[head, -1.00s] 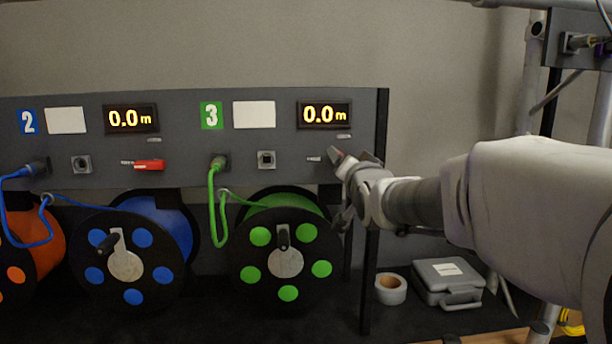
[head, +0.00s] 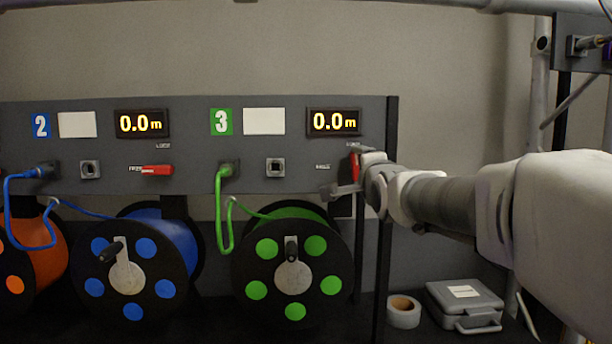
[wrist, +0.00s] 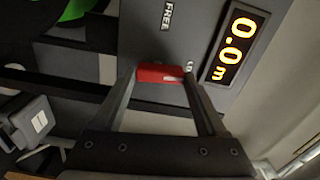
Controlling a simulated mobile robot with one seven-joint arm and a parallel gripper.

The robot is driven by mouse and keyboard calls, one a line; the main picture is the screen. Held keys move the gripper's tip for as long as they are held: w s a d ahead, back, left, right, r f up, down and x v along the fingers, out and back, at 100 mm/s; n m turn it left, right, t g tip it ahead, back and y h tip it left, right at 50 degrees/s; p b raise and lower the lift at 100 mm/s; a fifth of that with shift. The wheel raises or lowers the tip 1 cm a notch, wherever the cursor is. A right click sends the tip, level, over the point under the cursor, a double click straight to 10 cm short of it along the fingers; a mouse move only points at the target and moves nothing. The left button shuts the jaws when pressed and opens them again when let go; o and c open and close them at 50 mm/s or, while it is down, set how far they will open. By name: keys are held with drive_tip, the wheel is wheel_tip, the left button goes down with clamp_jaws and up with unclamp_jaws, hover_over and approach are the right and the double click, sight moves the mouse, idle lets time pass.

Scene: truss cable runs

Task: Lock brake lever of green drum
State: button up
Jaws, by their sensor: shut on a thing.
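The green drum (head: 253,292) hangs under panel section 3, with its green cable plugged in above it. Its red brake lever (head: 355,168) stands upright on the panel, its upper end near the LOCK label, while the FREE label is to its left. My gripper (head: 348,172) is at the lever, coming from the right. In the wrist view the red lever (wrist: 162,73) lies between the two fingers of my gripper (wrist: 161,82), which are shut on it. The lever's pivot is partly hidden.
The blue drum's red lever (head: 157,170) lies horizontal by its FREE label. Both displays read 0.0 m. A black rack post (head: 384,270) stands close below my gripper. A tape roll (head: 403,311) and a grey case (head: 466,304) sit at lower right.

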drive_tip(key=shift+m, duration=0.6)
drive_tip(key=shift+b, duration=0.3)
drive_tip(key=o, duration=1.3)
drive_tip(key=s, duration=1.7)
drive_tip(key=shift+s, duration=0.25)
